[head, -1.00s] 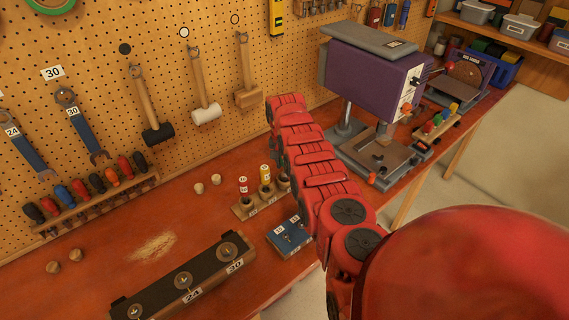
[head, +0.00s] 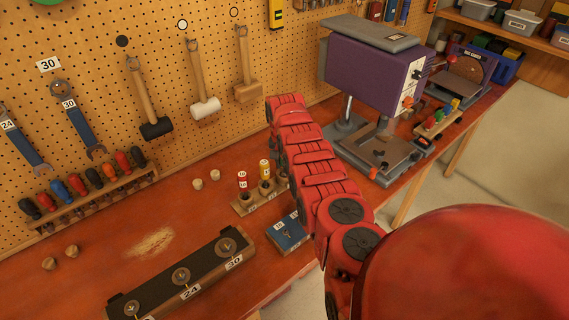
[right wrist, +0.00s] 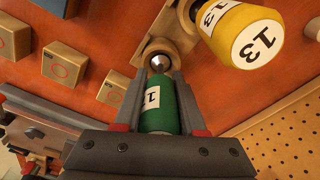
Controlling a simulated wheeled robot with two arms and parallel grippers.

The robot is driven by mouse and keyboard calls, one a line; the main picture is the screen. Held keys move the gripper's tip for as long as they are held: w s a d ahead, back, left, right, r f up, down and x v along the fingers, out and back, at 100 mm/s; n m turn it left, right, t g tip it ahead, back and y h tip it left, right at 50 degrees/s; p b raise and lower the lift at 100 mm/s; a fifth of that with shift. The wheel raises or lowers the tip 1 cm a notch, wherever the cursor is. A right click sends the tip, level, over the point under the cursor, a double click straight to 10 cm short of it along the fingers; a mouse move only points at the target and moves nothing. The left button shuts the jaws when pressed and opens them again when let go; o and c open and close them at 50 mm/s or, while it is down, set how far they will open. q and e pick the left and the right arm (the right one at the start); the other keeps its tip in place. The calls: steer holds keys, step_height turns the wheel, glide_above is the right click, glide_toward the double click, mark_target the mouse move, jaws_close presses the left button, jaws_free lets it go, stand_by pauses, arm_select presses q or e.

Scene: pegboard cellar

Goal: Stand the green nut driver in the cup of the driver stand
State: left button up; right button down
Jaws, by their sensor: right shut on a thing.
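In the right wrist view my right gripper (right wrist: 160,110) is shut on the green nut driver (right wrist: 158,105), whose white label is partly hidden. Its silver tip points at the dark opening of a wooden cup of the driver stand (right wrist: 183,35). I cannot tell whether the tip is inside the cup. A yellow driver (right wrist: 238,28) marked 13 stands beside it. In the head view the driver stand (head: 244,208) is on the red bench with a red driver (head: 242,181) and a yellow one; my right arm covers its right end and hides the gripper. My left gripper is not in view.
A blue box (head: 289,234) lies just in front of the stand. A dark rack (head: 155,284) marked 24 and 30 is to the left. Wooden blocks (right wrist: 65,65) show in the wrist view.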

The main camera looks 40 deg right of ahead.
steer(key=shift+f, duration=0.35)
steer(key=shift+c, duration=2)
jaws_free()
